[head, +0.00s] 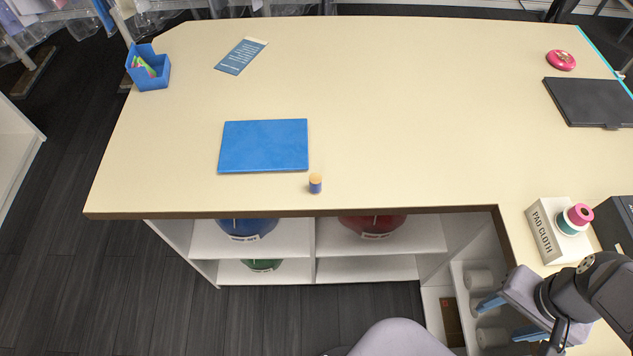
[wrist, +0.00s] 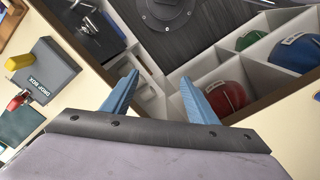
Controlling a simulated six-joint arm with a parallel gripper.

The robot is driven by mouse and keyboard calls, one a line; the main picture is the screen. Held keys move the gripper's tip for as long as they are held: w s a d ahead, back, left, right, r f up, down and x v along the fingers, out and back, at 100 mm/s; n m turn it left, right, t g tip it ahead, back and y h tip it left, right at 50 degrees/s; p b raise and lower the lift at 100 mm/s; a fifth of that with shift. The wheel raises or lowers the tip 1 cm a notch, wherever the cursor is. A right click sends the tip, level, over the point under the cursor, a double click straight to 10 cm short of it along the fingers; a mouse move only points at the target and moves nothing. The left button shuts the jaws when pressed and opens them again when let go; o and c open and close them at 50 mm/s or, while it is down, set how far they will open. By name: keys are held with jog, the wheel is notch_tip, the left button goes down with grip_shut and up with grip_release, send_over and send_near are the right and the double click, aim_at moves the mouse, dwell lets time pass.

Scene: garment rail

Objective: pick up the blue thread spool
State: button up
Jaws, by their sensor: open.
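The blue thread spool (head: 315,184) stands upright on the cream table near its front edge, with a tan top. It is just beyond the lower right corner of a flat blue mat (head: 263,146). My gripper (head: 500,318) is at the lower right of the head view, far from the spool. Its two blue fingers are spread apart with nothing between them, as the wrist view (wrist: 158,100) also shows.
A dark tablet-like slab (head: 590,102), a pink round object (head: 561,60) and a blue pen cup (head: 150,70) sit farther off. Open shelves (head: 285,238) lie below the front edge. The table's middle is clear.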

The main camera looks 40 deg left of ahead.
dwell(0.3)
jog(key=shift+c, duration=0.8)
